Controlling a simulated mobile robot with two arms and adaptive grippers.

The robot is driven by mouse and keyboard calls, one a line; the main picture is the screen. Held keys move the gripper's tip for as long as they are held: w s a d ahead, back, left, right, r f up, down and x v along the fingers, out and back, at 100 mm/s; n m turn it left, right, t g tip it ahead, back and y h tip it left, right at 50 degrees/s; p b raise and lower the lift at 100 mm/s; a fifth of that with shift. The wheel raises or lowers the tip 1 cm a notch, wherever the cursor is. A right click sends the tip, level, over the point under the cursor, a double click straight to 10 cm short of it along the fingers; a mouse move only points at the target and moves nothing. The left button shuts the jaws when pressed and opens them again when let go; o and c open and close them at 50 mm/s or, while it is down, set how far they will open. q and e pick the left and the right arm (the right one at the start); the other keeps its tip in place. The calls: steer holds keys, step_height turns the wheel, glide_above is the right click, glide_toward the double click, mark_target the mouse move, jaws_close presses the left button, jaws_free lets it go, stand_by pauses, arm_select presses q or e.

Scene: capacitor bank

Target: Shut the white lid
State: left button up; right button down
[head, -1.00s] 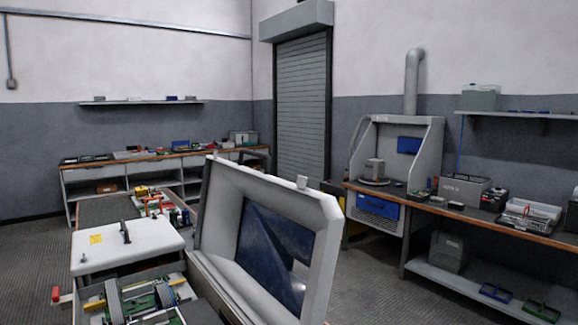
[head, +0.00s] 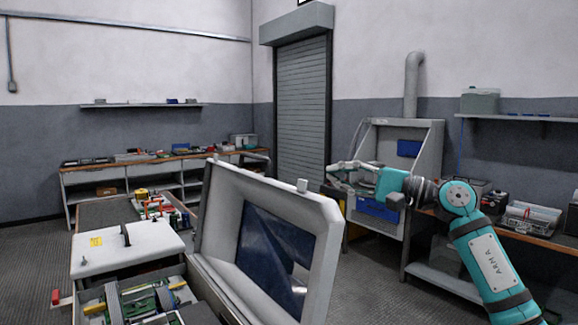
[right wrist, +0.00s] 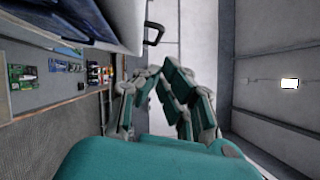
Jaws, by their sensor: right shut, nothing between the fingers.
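An upright, open lid (head: 228,202) with a pale frame and a dark blue inner panel (head: 275,250) stands over an open box (head: 215,292) in the head view. Left of it lies a flat white lid (head: 105,248) with a black handle and yellow label. My right gripper (head: 338,172) is shut and empty, pointing left, right of the upright lid in the picture and apart from it. Its fingers (right wrist: 152,78) also show in the right wrist view, near a white edge with a black handle (right wrist: 153,34). My left gripper is not in view.
Green boards and parts (head: 140,300) lie in the open box. A red handle (head: 58,297) sticks out at its left. A workbench (head: 430,272) with a fume hood (head: 400,145) stands right, another bench (head: 160,165) at the back. Grey floor shows between.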

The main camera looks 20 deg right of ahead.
steer(key=w+a+r+n+h+p, duration=0.1)
steer(key=w+a+n+p, duration=0.1)
steer(key=w+a+p, duration=0.3)
steer(key=shift+w+a+r+g+h, duration=0.15)
steer(key=shift+w+a+g+h, duration=0.3)
steer(key=shift+a, duration=1.5)
steer(key=shift+w, duration=0.15)
steer(key=shift+r, duration=0.1)
